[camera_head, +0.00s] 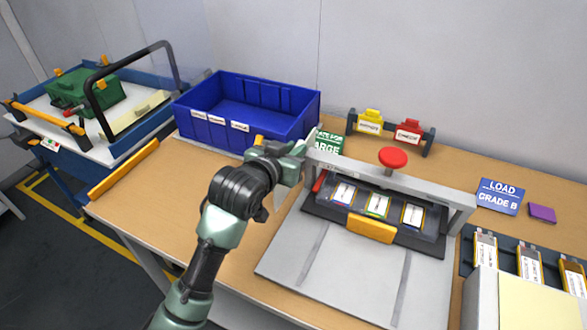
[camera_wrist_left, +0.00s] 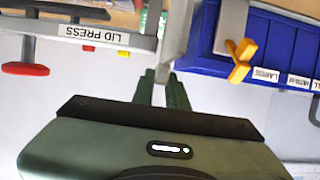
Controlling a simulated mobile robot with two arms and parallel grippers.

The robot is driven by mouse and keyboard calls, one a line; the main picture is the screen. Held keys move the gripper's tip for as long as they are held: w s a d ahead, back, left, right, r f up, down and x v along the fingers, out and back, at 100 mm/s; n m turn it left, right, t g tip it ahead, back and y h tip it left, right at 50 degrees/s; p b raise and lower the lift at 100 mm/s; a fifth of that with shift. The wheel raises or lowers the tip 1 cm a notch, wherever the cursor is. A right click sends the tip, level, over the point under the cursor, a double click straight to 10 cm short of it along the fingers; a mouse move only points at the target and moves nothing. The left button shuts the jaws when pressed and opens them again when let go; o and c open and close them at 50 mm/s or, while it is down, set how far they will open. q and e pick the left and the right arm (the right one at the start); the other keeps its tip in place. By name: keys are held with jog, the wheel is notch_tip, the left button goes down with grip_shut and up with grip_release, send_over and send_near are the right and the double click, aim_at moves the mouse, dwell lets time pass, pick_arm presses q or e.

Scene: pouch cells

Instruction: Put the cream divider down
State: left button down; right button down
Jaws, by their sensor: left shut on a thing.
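My left gripper (camera_head: 290,163) is over the bench, between the blue bin and the left post of the lid press. It is shut on a thin pale panel, which I take to be the cream divider (camera_wrist_left: 177,32). The panel shows nearly edge-on beyond the fingertips (camera_wrist_left: 163,88) in the left wrist view. In the head view only a small pale part hangs below the gripper, and the arm hides much of it. I cannot tell whether it touches the bench. My right gripper is not in view.
The blue bin (camera_head: 190,130) stands behind the gripper. The lid press (camera_head: 390,172), with its red knob and several cells, stands close to the right. A cart (camera_head: 95,150) is at the left. A cell rack (camera_head: 470,245) is at the right. Bare bench (camera_head: 160,205) lies left of my arm.

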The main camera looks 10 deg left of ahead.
aim_at(280, 192)
pick_arm(q)
jog(key=shift+s+f, duration=0.15)
jog(key=shift+f, duration=2.75)
jog(key=shift+f, duration=0.1)
jog(key=c, duration=1.4)
grip_release()
